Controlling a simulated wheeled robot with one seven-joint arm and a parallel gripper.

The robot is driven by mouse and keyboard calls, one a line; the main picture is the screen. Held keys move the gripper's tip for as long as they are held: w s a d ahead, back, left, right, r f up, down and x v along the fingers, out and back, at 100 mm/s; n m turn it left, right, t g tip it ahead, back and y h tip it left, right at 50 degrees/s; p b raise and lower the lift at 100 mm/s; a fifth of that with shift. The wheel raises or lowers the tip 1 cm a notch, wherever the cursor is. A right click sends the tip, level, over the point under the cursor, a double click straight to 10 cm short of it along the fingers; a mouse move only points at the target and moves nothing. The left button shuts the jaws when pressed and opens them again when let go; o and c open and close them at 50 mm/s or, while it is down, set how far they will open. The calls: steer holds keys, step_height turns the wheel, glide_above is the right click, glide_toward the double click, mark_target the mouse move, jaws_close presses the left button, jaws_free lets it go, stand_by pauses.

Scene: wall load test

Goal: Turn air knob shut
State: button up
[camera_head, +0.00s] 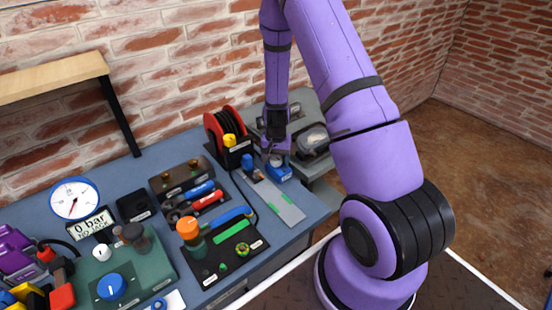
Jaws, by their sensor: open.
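My purple arm reaches over the back right of the blue-grey bench, and my gripper (274,146) points down there. The gripper is open and small in the picture. Just below it is a small blue block (278,171) with a pale round top; I cannot tell whether the fingers touch it. A large round blue knob (112,287) with a pale mark sits on a green panel (143,270) at the front left, far from the gripper. No label readable here tells which part is the air knob. A round gauge (74,201) above a sign reading "0 bar" stands behind the panel.
A red and black reel (222,128) stands close left of my gripper, with a grey device (313,140) to its right. A grey plate (282,204) lies in front. Black trays with tools (186,186) fill the middle. A wooden shelf (54,77) is on the brick wall.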

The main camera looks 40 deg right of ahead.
step_height(320, 180, up, 11)
steer(key=shift+f, duration=0.15)
stand_by(0.4)
stand_by(0.5)
step_height(320, 180, up, 14)
steer(key=n+t, duration=0.2)
glide_above(276, 157)
steer(key=s+a, duration=0.3)
steer(key=a, duration=0.2)
steer(key=s+a+r+n, duration=0.25)
steer(key=s+r, duration=0.25)
steer(key=r, duration=0.4)
steer(key=s+a+r+n+t, duration=0.1)
steer(key=s+a+r+n, duration=0.1)
steer(key=s+r, duration=0.3)
steer(key=s+a+r+n+t, duration=0.2)
steer(key=s+r, duration=0.3)
steer(key=s, duration=0.8)
steer(key=shift+s+a+r, duration=0.3)
steer(key=shift+s+a, duration=0.05)
steer(key=shift+a, duration=0.5)
